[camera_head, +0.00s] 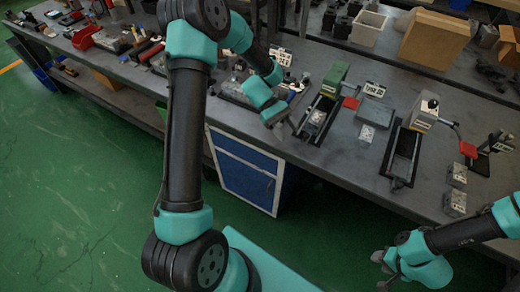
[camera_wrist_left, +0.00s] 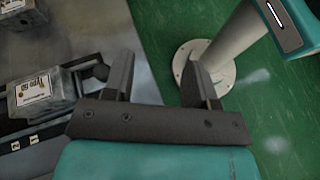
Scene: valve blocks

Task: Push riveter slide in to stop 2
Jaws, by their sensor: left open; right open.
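Two bench devices with dark rails stand on the grey workbench. One has a green body (camera_head: 334,80), with a silver labelled block (camera_head: 316,118) in its rail (camera_head: 313,130). The other has a cream body (camera_head: 424,115) and a dark rail (camera_head: 402,157). I cannot tell which is the riveter. My left gripper (camera_head: 284,127) is just left of the green device's rail, near the bench's front edge. In the left wrist view my left gripper (camera_wrist_left: 158,84) is open and empty, with a labelled block (camera_wrist_left: 42,93) to its left. My right gripper (camera_head: 381,270) is open, low in front of the bench.
Loose labelled blocks (camera_head: 367,134) lie between and right of the devices. Red pieces (camera_head: 351,103) sit beside them. A cardboard box (camera_head: 434,40) and a pale bin (camera_head: 368,28) are behind. A blue-fronted cabinet (camera_head: 245,168) is under the bench; green floor is open in front.

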